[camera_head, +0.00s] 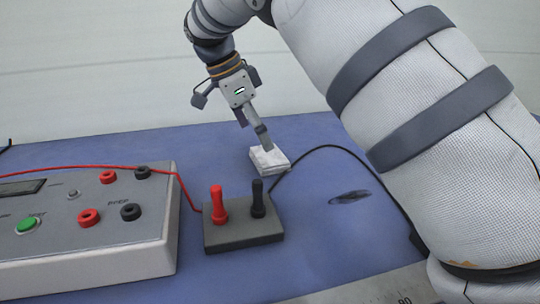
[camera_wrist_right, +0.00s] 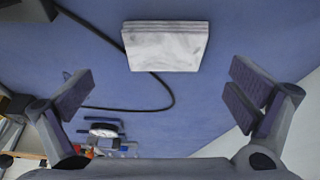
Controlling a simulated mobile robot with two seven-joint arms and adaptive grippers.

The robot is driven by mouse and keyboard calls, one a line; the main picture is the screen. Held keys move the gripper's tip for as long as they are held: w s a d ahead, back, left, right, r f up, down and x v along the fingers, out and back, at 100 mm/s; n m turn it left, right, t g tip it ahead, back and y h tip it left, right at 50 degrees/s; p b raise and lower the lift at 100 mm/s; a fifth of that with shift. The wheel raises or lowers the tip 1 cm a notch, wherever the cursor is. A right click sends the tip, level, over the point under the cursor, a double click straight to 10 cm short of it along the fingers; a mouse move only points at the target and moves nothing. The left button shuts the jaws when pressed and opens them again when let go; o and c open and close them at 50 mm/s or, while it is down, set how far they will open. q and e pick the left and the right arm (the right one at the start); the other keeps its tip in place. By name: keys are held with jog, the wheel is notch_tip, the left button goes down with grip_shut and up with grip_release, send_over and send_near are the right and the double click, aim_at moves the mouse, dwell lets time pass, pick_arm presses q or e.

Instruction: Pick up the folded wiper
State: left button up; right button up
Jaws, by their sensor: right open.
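The folded wiper (camera_head: 270,160) is a small white layered square lying on the blue table top, behind the block with the red and black plugs. In the right wrist view the wiper (camera_wrist_right: 166,46) lies at the top centre, beyond the fingertips. My right gripper (camera_head: 262,135) comes down from above at the wiper in the head view, and one finger hides part of it. In the right wrist view the right gripper (camera_wrist_right: 165,90) is open, with its fingers wide apart and nothing between the pads. My left gripper is in neither view.
A dark block (camera_head: 243,236) with a red and a black plug stands just in front of the wiper. A grey instrument box (camera_head: 90,262) with a red lead is at left. A black cable (camera_head: 312,153) runs close beside the wiper. A dark oval mark (camera_head: 350,197) lies right.

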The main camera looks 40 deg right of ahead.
aim_at(270, 153)
jog(key=x, duration=0.5)
jog(key=shift+w+d+f, duration=0.25)
jog(key=shift+d, duration=0.1)
jog(key=c, duration=1.1)
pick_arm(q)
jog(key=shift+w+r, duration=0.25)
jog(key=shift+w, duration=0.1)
pick_arm(e)
jog(key=shift+o, duration=0.2)
jog(key=shift+r, duration=0.1)
jog(key=shift+r, duration=0.35)
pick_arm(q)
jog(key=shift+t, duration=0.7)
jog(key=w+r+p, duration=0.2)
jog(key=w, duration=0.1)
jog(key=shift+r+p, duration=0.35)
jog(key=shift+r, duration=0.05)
pick_arm(e)
jog(key=s+a+r, duration=0.3)
jog(key=r, duration=0.1)
jog(key=s+a+r, duration=0.3)
jog(key=a+r, duration=0.1)
jog(key=s+a+r, duration=0.3)
jog(key=r, duration=0.1)
jog(key=shift+s+a, duration=0.1)
jog(key=shift+a, duration=0.25)
